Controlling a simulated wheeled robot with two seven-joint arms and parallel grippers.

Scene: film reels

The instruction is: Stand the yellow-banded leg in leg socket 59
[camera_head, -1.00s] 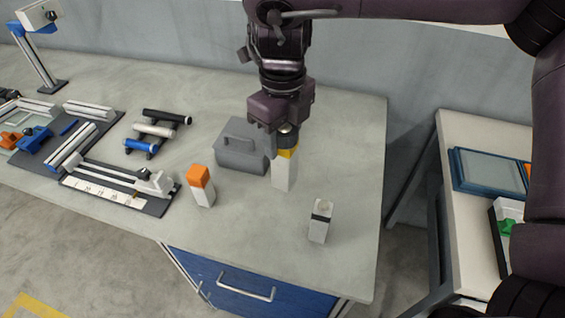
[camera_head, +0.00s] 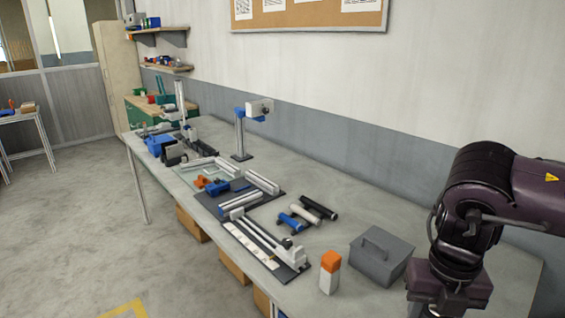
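The yellow-banded leg is out of the picture now. My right gripper (camera_head: 446,297) is at the bottom right corner, right of the grey box. Only its upper body shows. Its fingers are cut off by the lower edge, so I cannot see whether they hold anything. My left gripper is not in view. No socket number 59 can be read at this distance. A dark fixture with a pale marked strip (camera_head: 250,243) and a white rail lies along the bench's front edge.
A white block with an orange top (camera_head: 329,272) stands beside the grey lidded box (camera_head: 381,258). Black, white and blue rollers (camera_head: 301,214) lie behind the fixture. A blue-and-white lamp-like stand (camera_head: 240,135) rises farther back. Bare bench shows between these.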

